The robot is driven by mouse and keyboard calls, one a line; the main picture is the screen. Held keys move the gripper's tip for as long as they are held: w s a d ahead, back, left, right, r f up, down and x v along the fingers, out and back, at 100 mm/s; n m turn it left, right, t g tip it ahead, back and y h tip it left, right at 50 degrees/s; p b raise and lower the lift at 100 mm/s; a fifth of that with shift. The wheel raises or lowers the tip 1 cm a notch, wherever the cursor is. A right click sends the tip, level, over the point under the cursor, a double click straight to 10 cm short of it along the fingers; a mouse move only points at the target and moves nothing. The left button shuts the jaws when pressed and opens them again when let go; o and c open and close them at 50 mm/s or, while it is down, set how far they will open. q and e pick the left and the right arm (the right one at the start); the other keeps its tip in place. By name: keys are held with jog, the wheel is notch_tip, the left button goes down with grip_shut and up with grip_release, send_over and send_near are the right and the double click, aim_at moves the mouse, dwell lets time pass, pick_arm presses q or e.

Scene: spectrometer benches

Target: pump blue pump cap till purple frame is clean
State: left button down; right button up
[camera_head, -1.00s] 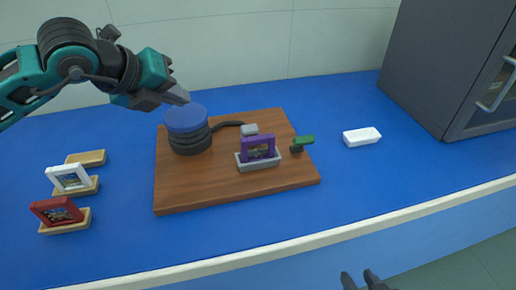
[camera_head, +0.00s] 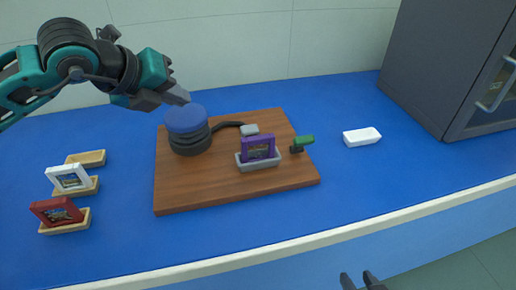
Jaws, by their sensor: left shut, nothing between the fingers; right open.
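The blue pump cap (camera_head: 186,119) sits on a black ribbed pump body (camera_head: 190,143) at the left back of a wooden board. A black hose runs from it to a grey nozzle (camera_head: 249,129). The purple frame (camera_head: 258,148) stands in a grey holder (camera_head: 259,165) in front of the nozzle; its picture looks dark, and I cannot tell how clean it is. My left gripper (camera_head: 184,96) is shut and empty, just above the cap; I cannot tell whether it touches it. My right gripper (camera_head: 361,281) is open and empty at the bottom edge, in front of the bench.
The wooden board (camera_head: 180,193) lies on the blue bench. A green-handled part (camera_head: 303,141) stands right of the frame. A white block (camera_head: 362,136) lies farther right, near a grey cabinet (camera_head: 440,60). A white frame (camera_head: 69,178), a red frame (camera_head: 56,212) and an empty wooden stand (camera_head: 86,158) are at left.

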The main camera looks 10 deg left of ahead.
aim_at(181, 115)
dwell(0.4)
pick_arm(q)
jog(key=shift+f+b, duration=0.45)
jog(key=shift+b, duration=0.3)
jog(key=shift+f+b, duration=0.7)
dwell(0.5)
jog(key=shift+r, duration=0.1)
jog(key=shift+r+p, duration=0.6)
jog(key=shift+r, duration=0.5)
notch_tip(181, 115, up, 6)
jog(key=p, duration=0.4)
dwell(0.4)
